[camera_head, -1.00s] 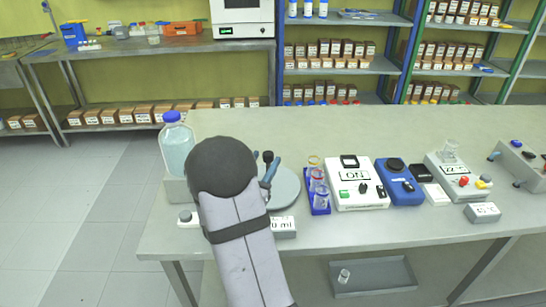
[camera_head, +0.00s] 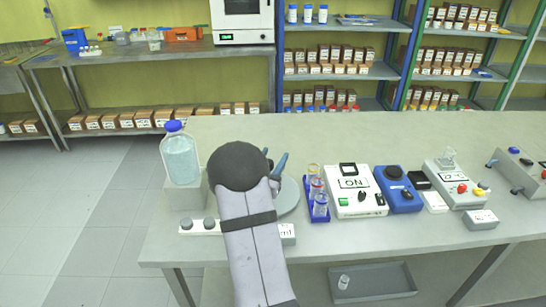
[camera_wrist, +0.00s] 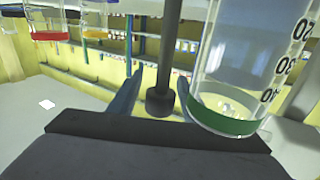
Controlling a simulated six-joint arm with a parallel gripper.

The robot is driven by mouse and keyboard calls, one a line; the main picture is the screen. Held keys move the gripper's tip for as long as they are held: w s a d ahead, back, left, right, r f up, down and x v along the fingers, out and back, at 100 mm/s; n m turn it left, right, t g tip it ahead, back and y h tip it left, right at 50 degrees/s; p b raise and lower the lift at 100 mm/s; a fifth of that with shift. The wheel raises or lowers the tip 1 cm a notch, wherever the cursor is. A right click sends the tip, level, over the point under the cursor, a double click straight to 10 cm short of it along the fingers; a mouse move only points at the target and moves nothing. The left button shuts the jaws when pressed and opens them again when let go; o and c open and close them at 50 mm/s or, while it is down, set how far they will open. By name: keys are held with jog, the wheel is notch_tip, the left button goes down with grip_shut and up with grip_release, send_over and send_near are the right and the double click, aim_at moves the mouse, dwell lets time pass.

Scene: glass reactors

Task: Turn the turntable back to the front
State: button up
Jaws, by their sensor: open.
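The turntable is a pale grey disc (camera_head: 289,196) on the bench, partly hidden behind my arm. In the wrist view my gripper (camera_wrist: 157,95) is open, with a finger on either side. A dark post with a thick knob (camera_wrist: 160,101) shows between the fingers, nearer the right one; I cannot tell if it touches. A clear graduated vessel with a green rim (camera_wrist: 225,120) is close beside the right finger.
A large blue-capped bottle (camera_head: 181,158) stands left of my arm, above a white strip with knobs (camera_head: 198,227). A blue rack of tubes (camera_head: 318,208) is close right of the turntable. Beyond it are a white ON device (camera_head: 357,204) and a blue device (camera_head: 398,197). The bench behind is clear.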

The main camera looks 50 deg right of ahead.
jog(key=shift+c, duration=0.4)
grip_shut()
jog(key=shift+w+a+n+t+y+b, duration=0.1)
jog(key=shift+w+n+t+y+b, duration=0.15)
jog(key=shift+n+t+y+b, duration=0.65)
jog(key=shift+h, duration=0.3)
jog(key=shift+o, duration=0.4)
grip_release()
